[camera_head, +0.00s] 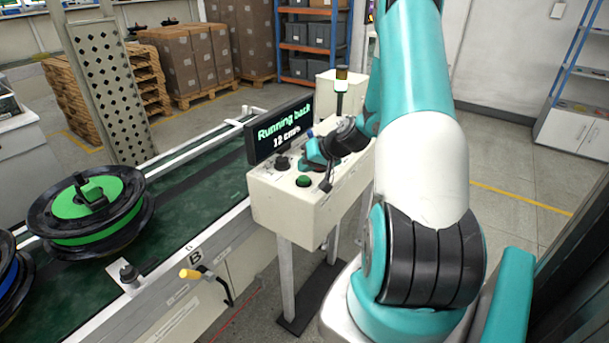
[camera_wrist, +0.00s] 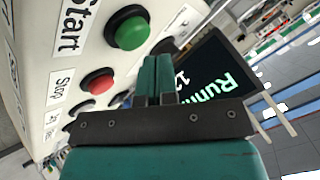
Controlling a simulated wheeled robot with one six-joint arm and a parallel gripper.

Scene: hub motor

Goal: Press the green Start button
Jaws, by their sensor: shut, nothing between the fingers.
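The green Start button (camera_head: 304,181) sits in a black collar on the top of a white control box (camera_head: 283,205). In the wrist view the green button (camera_wrist: 131,34) is at the upper middle, beside the printed word Start. The red Stop button (camera_wrist: 98,81) is below it, beside the word Stop. My gripper (camera_wrist: 156,68) is shut and empty, its teal fingertips close to both buttons in the picture. A gap from the green button shows. In the head view my gripper (camera_head: 314,154) is over the box, behind the green button, partly hidden by its own wrist.
A screen (camera_head: 280,128) on the box reads "Running back" with a speed line. A signal lamp (camera_head: 341,85) stands behind. A green conveyor (camera_head: 185,205) on the left carries a black and green spool (camera_head: 97,207).

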